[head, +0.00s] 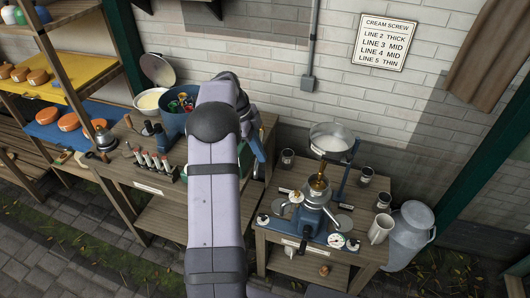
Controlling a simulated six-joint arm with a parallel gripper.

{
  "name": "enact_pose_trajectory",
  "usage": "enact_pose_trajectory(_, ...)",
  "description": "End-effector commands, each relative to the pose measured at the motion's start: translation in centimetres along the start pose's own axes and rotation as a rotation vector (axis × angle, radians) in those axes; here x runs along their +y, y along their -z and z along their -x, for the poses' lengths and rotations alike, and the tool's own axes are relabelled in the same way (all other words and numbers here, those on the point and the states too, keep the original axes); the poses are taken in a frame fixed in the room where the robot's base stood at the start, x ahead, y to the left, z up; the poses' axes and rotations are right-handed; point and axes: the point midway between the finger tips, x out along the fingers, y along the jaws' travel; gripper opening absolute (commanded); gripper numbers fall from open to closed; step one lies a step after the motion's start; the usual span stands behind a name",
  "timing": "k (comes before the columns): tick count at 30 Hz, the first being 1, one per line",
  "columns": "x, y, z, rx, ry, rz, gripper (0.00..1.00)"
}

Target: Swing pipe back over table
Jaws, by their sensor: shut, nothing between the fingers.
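On the right-hand wooden table (371,245) stands a blue-based separator (316,220) with a brass fitting on top. A round metal bowl (331,140) is held above it by a blue upright stand (348,172). Two flat metal spout-like parts sit at either side of the separator, one at its left (287,210) and one at its right (343,222). I cannot make out which part is the pipe. My arm rises through the middle of the view and bends down behind itself, left of this table. My gripper's fingers are hidden behind it.
A left bench (110,170) holds a blue bucket (172,122) and a rack of small cylinders (153,166). A cup (380,229) and small tins (288,158) stand on the right table. A milk can (409,235) stands on the floor beside it.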

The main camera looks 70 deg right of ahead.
Motion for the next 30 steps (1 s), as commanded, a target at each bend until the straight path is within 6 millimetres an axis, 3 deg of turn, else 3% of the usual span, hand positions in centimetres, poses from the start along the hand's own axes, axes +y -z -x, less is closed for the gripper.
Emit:
enact_pose_trajectory(2,0.1,-0.8,0.2,0.000,-0.022,-0.060,0.00)
enact_pose_trajectory(18,-0.5,-7.0,2.9,0.000,-0.020,-0.051,0.00)
enact_pose_trajectory(30,-1.4,-9.1,3.5,0.000,-0.020,-0.052,0.00)
